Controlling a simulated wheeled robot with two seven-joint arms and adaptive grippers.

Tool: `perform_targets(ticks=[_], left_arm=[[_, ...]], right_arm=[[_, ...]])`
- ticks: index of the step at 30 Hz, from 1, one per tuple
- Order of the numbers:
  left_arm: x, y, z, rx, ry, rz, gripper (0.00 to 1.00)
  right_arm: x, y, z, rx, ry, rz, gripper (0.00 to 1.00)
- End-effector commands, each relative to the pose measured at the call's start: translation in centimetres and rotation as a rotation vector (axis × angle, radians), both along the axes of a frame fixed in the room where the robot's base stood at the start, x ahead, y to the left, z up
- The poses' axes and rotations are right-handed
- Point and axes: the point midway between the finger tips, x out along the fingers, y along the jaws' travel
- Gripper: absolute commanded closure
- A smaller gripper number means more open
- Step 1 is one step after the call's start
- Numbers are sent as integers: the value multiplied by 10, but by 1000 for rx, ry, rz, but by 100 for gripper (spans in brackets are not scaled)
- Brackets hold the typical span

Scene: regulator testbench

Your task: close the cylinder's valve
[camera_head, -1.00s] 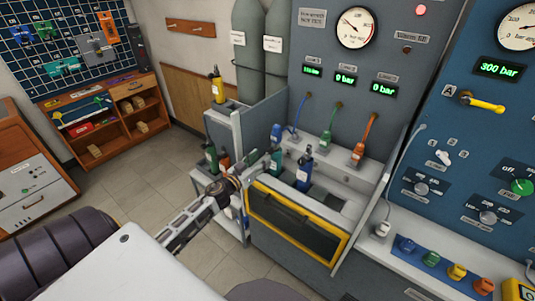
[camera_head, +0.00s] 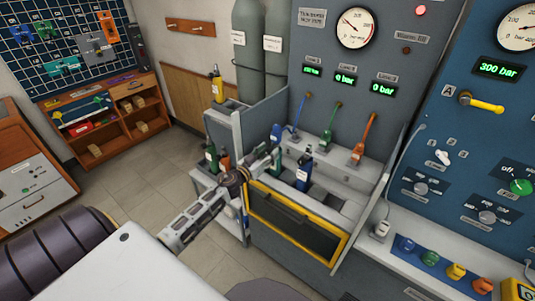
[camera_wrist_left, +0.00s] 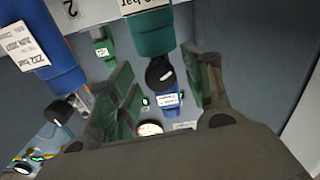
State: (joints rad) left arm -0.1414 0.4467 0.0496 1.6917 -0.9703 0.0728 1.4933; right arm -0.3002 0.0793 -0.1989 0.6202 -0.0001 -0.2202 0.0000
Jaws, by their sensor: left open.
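A teal-green cylinder (camera_head: 277,157) stands in the test bench behind the yellow-framed window. It shows large and upside down in the left wrist view (camera_wrist_left: 151,34), with its black valve knob (camera_wrist_left: 160,73). A blue cylinder (camera_head: 303,174) stands to its right in the head view and shows at the left of the wrist view (camera_wrist_left: 45,50), with its own black knob (camera_wrist_left: 62,110). My left gripper (camera_head: 265,163) is open beside the teal cylinder. In the wrist view its fingers (camera_wrist_left: 160,95) lie on either side of the teal knob; contact cannot be told. My right gripper is not in view.
The yellow-framed window (camera_head: 297,222) is just in front of the cylinders. Blue, green and orange hoses (camera_head: 366,133) hang at the bench's back wall. More cylinders (camera_head: 211,157) stand in the rack at left. The floor at left (camera_head: 130,190) is clear.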

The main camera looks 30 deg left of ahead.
Motion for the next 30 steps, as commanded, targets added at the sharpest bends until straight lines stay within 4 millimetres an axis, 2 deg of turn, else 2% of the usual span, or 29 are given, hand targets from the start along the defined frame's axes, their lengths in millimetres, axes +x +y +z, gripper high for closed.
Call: perform_targets(ticks=[5,16,30], left_arm=[[0,0,0,0,0,0,50],[0,0,0,-1,0,0,96],[0,0,0,48,-4,0,96]], right_arm=[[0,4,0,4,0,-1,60],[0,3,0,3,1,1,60],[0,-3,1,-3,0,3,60]])
